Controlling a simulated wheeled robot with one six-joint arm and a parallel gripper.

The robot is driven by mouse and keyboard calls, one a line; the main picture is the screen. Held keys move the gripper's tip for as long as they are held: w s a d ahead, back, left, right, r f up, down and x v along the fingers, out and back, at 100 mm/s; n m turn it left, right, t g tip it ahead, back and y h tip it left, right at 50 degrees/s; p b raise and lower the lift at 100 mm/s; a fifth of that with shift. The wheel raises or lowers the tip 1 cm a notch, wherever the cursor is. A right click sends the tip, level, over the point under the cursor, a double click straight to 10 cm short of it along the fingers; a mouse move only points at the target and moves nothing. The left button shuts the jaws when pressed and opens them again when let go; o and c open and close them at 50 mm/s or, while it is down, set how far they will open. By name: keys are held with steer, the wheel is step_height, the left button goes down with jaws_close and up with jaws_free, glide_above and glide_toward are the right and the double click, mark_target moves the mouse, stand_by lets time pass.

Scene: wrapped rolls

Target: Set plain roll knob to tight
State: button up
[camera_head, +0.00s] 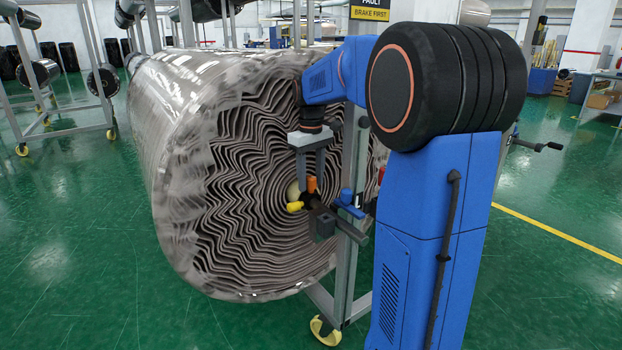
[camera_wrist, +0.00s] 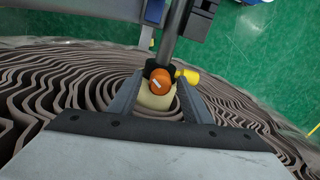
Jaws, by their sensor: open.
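A large roll (camera_head: 240,180) with wavy layers at its end is wrapped in clear film on a stand. At its core, an orange knob (camera_head: 312,184) and a yellow knob (camera_head: 294,206) sit on a dark hub. My gripper (camera_head: 311,168) points down over the orange knob. In the wrist view my gripper (camera_wrist: 158,84) is open, with the orange knob (camera_wrist: 160,79) between its fingers; contact cannot be told. The orange knob has a white mark. No tight setting can be read.
A grey upright post (camera_head: 350,160) of the stand and a blue clamp handle (camera_head: 349,203) are close right of my gripper. A dark shaft (camera_wrist: 178,40) runs out from the hub. A yellow caster (camera_head: 325,331) stands below.

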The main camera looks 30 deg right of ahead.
mark_target(311, 177)
steer(key=shift+c, duration=0.5)
steer(key=c, duration=0.9)
steer(key=shift+m, duration=2.4)
steer(key=shift+c, duration=0.2)
steer(key=o, duration=1)
steer(key=shift+o, duration=0.2)
steer(key=shift+r, duration=0.1)
step_height(311, 177, up, 17)
steer(key=shift+r, duration=0.15)
